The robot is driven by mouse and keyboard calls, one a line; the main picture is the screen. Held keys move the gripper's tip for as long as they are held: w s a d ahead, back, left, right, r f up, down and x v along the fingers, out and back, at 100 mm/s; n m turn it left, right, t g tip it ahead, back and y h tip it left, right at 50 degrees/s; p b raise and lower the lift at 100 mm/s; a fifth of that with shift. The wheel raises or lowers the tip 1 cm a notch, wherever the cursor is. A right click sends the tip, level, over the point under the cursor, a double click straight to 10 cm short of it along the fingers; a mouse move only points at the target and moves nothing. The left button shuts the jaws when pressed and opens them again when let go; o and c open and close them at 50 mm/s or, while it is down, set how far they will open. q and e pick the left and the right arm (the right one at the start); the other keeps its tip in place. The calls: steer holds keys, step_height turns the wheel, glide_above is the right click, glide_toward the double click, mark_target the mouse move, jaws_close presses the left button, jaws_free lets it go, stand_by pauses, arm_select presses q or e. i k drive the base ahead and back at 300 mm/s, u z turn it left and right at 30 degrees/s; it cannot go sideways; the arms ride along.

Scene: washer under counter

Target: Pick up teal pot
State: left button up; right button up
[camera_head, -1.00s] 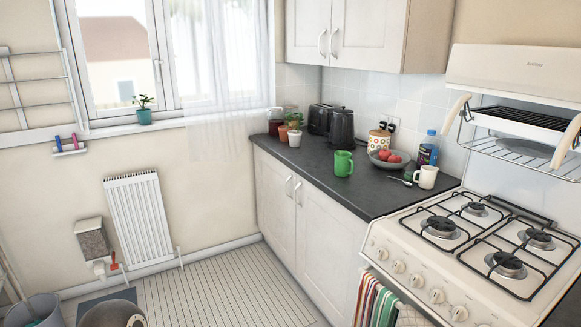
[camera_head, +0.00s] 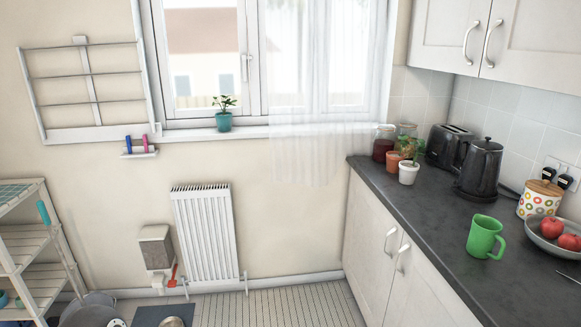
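The teal pot (camera_head: 223,121) stands upright on the white windowsill, with a small green leafy plant (camera_head: 224,103) growing in it. It is below the window, left of the sheer curtain. Nothing touches or covers it. Neither of my grippers is in view.
The windowsill (camera_head: 255,131) is clear on both sides of the pot. A radiator (camera_head: 206,232) and a wall-mounted box (camera_head: 156,247) are below. A white shelf rack (camera_head: 40,262) stands at left, a wall drying rack (camera_head: 88,88) above. The dark counter (camera_head: 430,215) at right holds a kettle (camera_head: 478,168) and a green mug (camera_head: 485,237).

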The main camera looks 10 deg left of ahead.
mark_target(224, 119)
steer(key=u, duration=0.25)
steer(key=i, duration=1.4)
steer(key=u, duration=0.65)
steer(key=i, duration=1.3)
steer(key=u, duration=0.15)
